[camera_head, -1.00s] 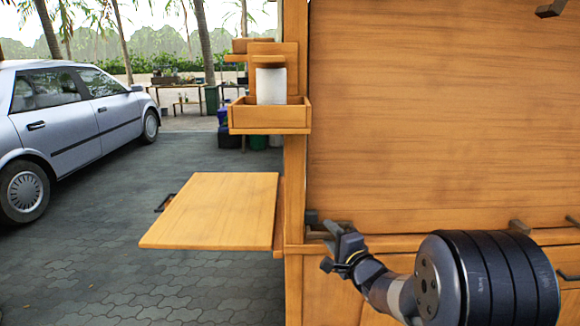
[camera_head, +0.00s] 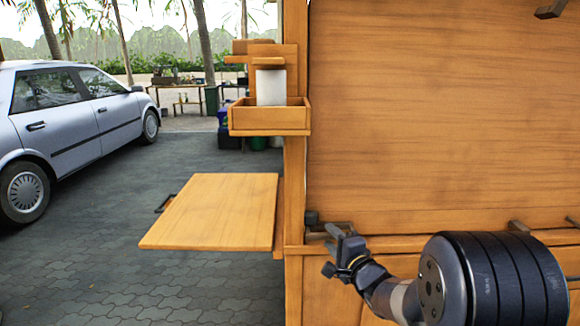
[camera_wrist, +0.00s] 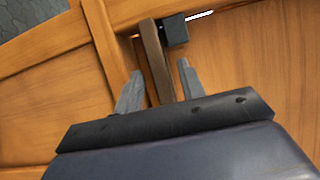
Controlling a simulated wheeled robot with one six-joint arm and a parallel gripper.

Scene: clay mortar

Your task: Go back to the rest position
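My gripper (camera_head: 332,249) is at the lower left corner of the large wooden panel, near the wooden post. In the wrist view the two grey fingers of my gripper (camera_wrist: 160,72) stand apart, so it is open. A brown-grey bar (camera_wrist: 156,58) lies between and beyond the fingers, with gaps showing on both sides. A small dark block (camera_wrist: 175,31) is at the bar's far end. The block also shows in the head view (camera_head: 312,217). Nothing is seen held.
A wooden side shelf (camera_head: 210,210) juts out left of the post (camera_head: 295,160). Above it, a wooden box (camera_head: 268,118) holds a white roll (camera_head: 270,87). The large panel (camera_head: 440,120) fills the right. A silver car (camera_head: 75,125) stands on the open paving at left.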

